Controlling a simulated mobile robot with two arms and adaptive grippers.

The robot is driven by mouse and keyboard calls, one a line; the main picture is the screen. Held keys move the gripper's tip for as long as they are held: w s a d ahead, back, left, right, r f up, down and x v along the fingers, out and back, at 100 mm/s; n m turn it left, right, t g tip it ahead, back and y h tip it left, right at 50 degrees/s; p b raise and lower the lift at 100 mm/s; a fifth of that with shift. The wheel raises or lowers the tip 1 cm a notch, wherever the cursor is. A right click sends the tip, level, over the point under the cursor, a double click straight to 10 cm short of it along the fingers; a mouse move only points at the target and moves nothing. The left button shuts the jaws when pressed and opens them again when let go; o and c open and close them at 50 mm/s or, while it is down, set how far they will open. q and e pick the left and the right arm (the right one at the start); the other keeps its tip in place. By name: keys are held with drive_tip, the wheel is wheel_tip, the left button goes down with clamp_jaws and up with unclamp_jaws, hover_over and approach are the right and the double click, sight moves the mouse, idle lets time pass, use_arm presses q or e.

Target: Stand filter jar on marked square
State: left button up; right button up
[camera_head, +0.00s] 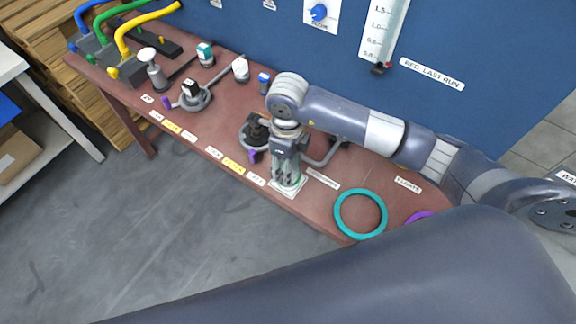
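The filter jar (293,177) is a pale green, see-through vessel at the front edge of the red-brown bench. It looks upright. Its lower end is at a white marked square (289,188); I cannot tell whether it rests flat on it or hangs just above. My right gripper (282,177) points down from above, with its dark fingers at the jar's side and covering part of it. Whether the fingers press on the jar is too small to tell. My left gripper is not in view.
A teal ring (360,214) and a purple ring (419,216) lie on the bench to the right. A dark round fixture (252,139) stands close left of the jar. Farther left are another round fixture (195,97) and coloured hoses (140,25). A blue wall (490,60) closes the back.

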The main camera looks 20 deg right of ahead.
drive_tip(key=shift+w+d+f+p, duration=0.2)
drive_tip(key=shift+p, duration=0.1)
wheel_tip(320, 180, down, 2)
drive_tip(key=shift+f+p, duration=0.25)
drive_tip(key=shift+p, duration=0.25)
drive_tip(key=shift+f, duration=0.25)
drive_tip(key=shift+f, duration=0.1)
drive_tip(key=shift+f, duration=0.15)
drive_tip(key=o, duration=1.1)
